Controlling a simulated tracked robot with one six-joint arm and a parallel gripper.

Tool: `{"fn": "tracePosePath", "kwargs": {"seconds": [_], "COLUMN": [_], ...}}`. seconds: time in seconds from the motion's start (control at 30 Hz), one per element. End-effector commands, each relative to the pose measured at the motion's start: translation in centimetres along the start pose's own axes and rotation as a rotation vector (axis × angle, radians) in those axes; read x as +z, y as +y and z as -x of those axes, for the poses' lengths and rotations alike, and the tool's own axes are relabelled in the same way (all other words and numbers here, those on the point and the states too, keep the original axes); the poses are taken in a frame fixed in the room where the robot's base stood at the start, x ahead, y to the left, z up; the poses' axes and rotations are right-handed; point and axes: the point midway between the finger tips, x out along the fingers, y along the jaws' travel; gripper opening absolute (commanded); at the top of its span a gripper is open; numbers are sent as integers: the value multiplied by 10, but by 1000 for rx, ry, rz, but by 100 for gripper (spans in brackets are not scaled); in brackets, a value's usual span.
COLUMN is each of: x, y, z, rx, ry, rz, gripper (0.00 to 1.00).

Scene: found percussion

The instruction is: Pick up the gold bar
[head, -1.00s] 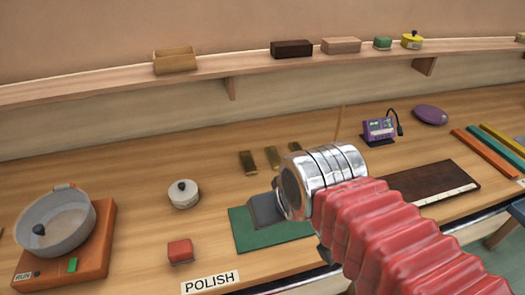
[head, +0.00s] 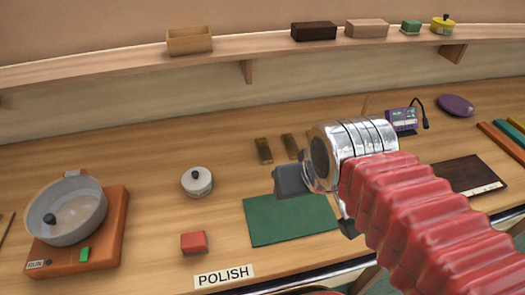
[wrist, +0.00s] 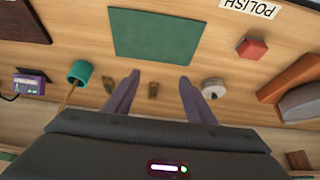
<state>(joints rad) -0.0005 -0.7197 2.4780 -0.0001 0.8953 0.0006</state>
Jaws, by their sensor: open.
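Small dull gold bars lie on the wooden bench behind the green mat. In the head view, one bar (head: 263,150) and a second bar (head: 290,146) show left of my wrist; a third is hidden by it. My gripper (head: 318,202) is open and empty, above the back part of the mat. In the wrist view, one bar (wrist: 153,90) lies between the spread fingers of my gripper (wrist: 158,79), apart from both.
A green mat (head: 290,222), a red block (head: 194,243), a lidded white pot (head: 197,182) and an orange machine with a grey bowl (head: 75,210) stand on the bench. A teal cup (wrist: 79,71) with a stick is near the bars. A shelf (head: 120,64) runs behind.

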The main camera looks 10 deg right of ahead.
Motion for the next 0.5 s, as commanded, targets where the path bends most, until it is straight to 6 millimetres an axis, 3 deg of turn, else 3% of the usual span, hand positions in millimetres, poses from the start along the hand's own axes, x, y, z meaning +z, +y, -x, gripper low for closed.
{"fn": "tracePosePath", "kwargs": {"seconds": [0.5], "x": [-79], "y": [4], "z": [-31], "rx": [1], "ry": [-36], "rz": [-1], "gripper": [53]}}
